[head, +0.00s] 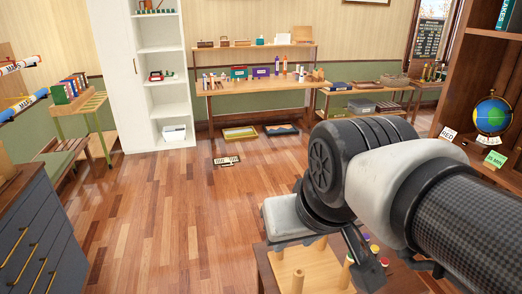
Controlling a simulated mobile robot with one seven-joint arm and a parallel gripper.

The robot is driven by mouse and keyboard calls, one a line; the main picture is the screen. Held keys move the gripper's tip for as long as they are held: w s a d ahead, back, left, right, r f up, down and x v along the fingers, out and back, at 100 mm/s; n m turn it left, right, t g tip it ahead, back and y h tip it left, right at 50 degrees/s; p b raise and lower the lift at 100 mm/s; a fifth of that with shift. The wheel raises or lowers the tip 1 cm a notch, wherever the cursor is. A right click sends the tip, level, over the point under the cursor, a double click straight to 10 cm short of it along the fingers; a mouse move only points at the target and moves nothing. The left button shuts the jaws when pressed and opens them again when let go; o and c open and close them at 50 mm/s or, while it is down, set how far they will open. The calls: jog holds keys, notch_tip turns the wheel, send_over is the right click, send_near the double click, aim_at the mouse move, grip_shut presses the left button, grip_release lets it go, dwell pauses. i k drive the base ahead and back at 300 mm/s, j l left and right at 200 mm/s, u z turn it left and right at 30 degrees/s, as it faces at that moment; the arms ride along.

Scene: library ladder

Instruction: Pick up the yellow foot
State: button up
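My arm reaches in from the right, and my gripper (366,268) points down over a low wooden table (266,270) at the bottom. One dark finger shows; the other is not clear, so I cannot tell how far it is open.
On the table, a pale wooden board (315,268) holds upright wooden pegs (298,281). A dark drawer cabinet (38,235) stands left. A bookcase with a globe (492,115) stands right. A workbench (262,86) lines the back wall. The floor between is mostly clear.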

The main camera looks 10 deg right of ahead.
aim_at(374, 248)
jog(key=l, duration=2.3)
jog(key=i+u, duration=0.05)
